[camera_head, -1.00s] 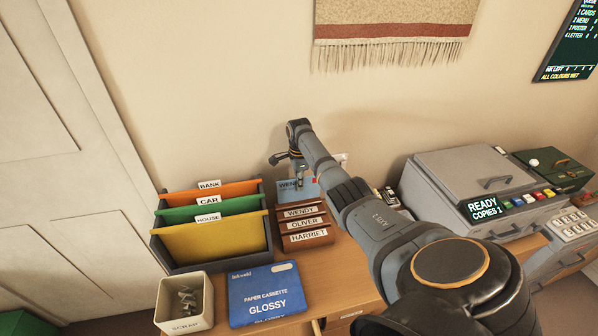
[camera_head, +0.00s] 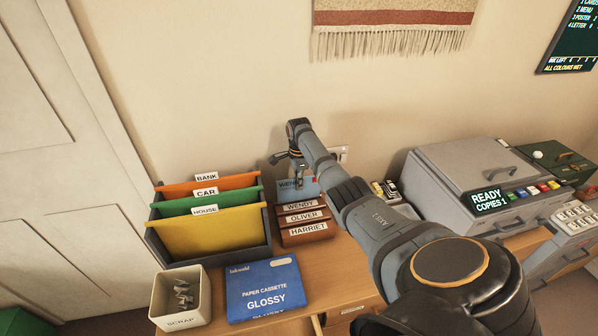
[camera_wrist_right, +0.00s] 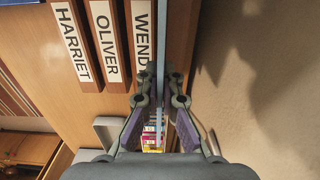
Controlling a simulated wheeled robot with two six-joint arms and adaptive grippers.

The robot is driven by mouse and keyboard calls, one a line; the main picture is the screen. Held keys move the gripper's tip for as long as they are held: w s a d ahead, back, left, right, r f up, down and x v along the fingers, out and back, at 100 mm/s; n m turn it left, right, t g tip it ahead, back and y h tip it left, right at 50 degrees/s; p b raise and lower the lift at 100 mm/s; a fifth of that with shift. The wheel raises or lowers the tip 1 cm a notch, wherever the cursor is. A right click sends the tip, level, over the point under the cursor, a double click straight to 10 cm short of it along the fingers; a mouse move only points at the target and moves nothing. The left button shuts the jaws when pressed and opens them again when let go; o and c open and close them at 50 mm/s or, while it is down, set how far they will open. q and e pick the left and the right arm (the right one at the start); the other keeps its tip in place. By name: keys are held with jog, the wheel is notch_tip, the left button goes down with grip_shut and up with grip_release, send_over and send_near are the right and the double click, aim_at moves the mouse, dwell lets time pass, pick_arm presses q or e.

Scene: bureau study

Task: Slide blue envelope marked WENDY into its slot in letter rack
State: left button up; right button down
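The blue envelope (camera_head: 288,187) is upright behind the back panel of the brown letter rack (camera_head: 307,239); part of its name shows, the rest is hidden by my gripper. The rack's panels read WENDY, OLIVER and HARRIET, from back to front. My right gripper (camera_head: 299,181) is shut on the envelope's upper part. In the right wrist view the fingers (camera_wrist_right: 161,76) pinch the envelope (camera_wrist_right: 163,30), seen edge-on as a thin blue strip close beside the WENDY panel (camera_wrist_right: 142,35). I cannot tell whether its lower edge is inside a slot. My left gripper is out of view.
A file holder (camera_head: 160,247) with orange, green and yellow folders stands left of the rack. A scrap bin (camera_head: 178,317) and a blue paper cassette box (camera_head: 265,290) are in front. A grey printer (camera_head: 470,180) is to the right. The wall is close behind.

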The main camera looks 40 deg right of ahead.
aim_at(299, 200)
jog(key=shift+f+b, duration=0.85)
jog(key=shift+f, duration=0.95)
jog(key=shift+f+b, duration=0.6)
jog(key=shift+f, duration=0.35)
jog(key=c, duration=1.4)
grip_release()
jog(key=shift+c, duration=0.2)
jog(key=shift+r, duration=0.1)
notch_tip(299, 200, up, 12)
